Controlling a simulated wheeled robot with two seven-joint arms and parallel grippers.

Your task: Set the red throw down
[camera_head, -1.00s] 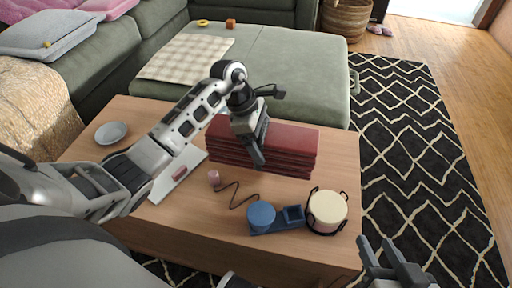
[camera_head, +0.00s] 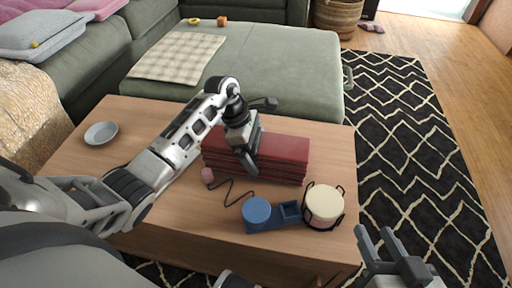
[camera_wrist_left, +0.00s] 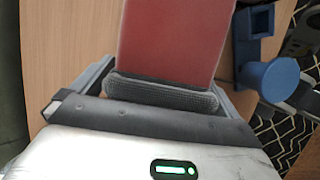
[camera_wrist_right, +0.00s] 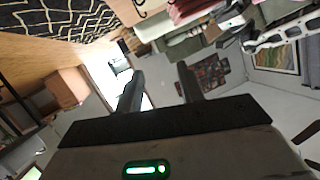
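The red throw (camera_head: 285,151) is a folded, layered stack over the middle of the wooden coffee table (camera_head: 335,145). Its top lies level. I cannot tell whether its underside touches the table. My left gripper (camera_head: 246,160) comes from above and straddles the throw near its middle, one finger down its front side. In the left wrist view the throw (camera_wrist_left: 175,40) fills the space between the fingers, and the gripper is shut on it. My right gripper (camera_head: 388,250) is empty, its fingers apart, off the table's front right corner. It also shows in the right wrist view (camera_wrist_right: 160,90).
In front of the throw are a small pink object (camera_head: 207,175) with a dark cable, a blue dock (camera_head: 270,218) and a cream round candle (camera_head: 325,203) in a dark holder. A plate (camera_head: 101,133) lies at the left. A green sectional (camera_head: 290,75) stands behind.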

